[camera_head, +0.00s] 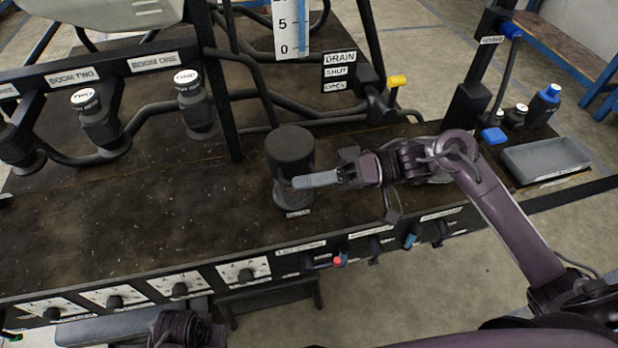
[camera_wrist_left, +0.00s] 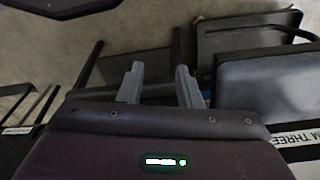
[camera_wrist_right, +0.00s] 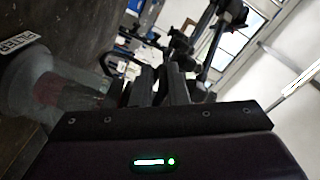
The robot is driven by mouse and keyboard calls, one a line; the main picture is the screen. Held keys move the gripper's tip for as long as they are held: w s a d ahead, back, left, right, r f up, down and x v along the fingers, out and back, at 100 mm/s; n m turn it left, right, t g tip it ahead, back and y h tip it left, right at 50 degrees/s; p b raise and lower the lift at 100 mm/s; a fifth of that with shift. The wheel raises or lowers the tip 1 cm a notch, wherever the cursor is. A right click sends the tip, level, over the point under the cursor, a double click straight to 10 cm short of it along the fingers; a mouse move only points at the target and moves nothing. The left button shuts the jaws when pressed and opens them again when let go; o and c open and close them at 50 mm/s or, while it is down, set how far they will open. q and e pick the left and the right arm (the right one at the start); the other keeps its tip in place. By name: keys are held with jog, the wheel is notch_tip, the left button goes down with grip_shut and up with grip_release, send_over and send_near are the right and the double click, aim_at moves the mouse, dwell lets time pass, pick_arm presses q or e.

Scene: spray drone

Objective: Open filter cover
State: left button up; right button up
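The filter (camera_head: 291,165) stands upright on the dark bench deck, a black round cover over a greyish bowl. In the right wrist view the filter (camera_wrist_right: 66,92) is at the left edge, with a reddish tint in its bowl and a FILTER label (camera_wrist_right: 18,42) by it. My right gripper (camera_head: 298,182) reaches in from the right, its fingertips just in front of the bowl, below the cover. Its fingers (camera_wrist_right: 160,85) look close together with nothing between them; contact cannot be told. My left gripper (camera_wrist_left: 159,82) is open and empty, low in front of the bench.
Boom valves (camera_head: 195,103) and black pipes stand at the left back. A yellow-handled drain valve (camera_head: 397,81) is behind my right arm. Knobs (camera_head: 246,275) line the front panel.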

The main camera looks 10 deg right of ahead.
grip_shut()
pick_arm(q)
jog(key=shift+r, duration=0.1)
pick_arm(e)
jog(key=shift+r, duration=0.1)
